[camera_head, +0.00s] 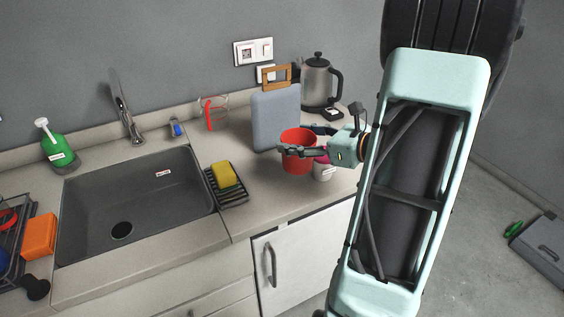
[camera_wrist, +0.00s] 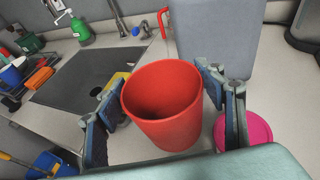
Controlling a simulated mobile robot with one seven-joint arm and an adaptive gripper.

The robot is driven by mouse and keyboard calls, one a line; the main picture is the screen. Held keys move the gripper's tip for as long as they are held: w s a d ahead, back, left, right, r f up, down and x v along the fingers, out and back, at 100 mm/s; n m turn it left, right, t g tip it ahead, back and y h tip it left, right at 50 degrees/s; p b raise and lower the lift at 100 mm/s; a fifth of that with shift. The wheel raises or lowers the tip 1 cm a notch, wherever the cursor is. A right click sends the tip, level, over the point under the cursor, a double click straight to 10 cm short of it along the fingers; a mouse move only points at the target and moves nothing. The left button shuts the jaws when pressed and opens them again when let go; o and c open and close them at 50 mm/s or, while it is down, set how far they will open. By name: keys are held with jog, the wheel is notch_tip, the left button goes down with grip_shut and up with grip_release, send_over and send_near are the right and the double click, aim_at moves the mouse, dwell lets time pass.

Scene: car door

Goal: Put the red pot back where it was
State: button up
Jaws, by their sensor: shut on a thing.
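The red pot (camera_head: 297,160) is between the fingers of my gripper (camera_head: 307,143) above the right part of the counter, in front of a grey cutting board. In the wrist view, the red pot (camera_wrist: 165,113) shows its open, empty-looking mouth, with the blue-padded fingers of my gripper (camera_wrist: 166,112) on its left and right sides. My gripper is shut on it. The pot appears roughly upright. I cannot tell whether its base touches the counter.
A pink-topped white cup (camera_head: 323,168) stands right beside the pot; its pink top (camera_wrist: 245,130) also shows in the wrist view. The grey cutting board (camera_head: 276,117) and a kettle (camera_head: 318,82) stand behind. A yellow sponge (camera_head: 224,175) and the sink (camera_head: 140,205) are left.

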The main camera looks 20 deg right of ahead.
jog(key=a+f, duration=0.1)
jog(key=w+f, duration=0.1)
jog(key=f, duration=0.1)
jog(key=w+a+f, duration=0.1)
jog(key=shift+a+f, duration=0.15)
jog(key=shift+a, duration=0.15)
jog(key=f, duration=0.3)
jog(key=shift+w+a, duration=0.2)
jog(key=shift+a, duration=0.15)
jog(key=shift+f, duration=0.45)
jog(key=shift+f+b, duration=0.2)
jog(key=shift+b, duration=0.2)
jog(key=o, duration=1.9)
jog(key=shift+c, duration=0.2)
jog(key=shift+r, duration=0.1)
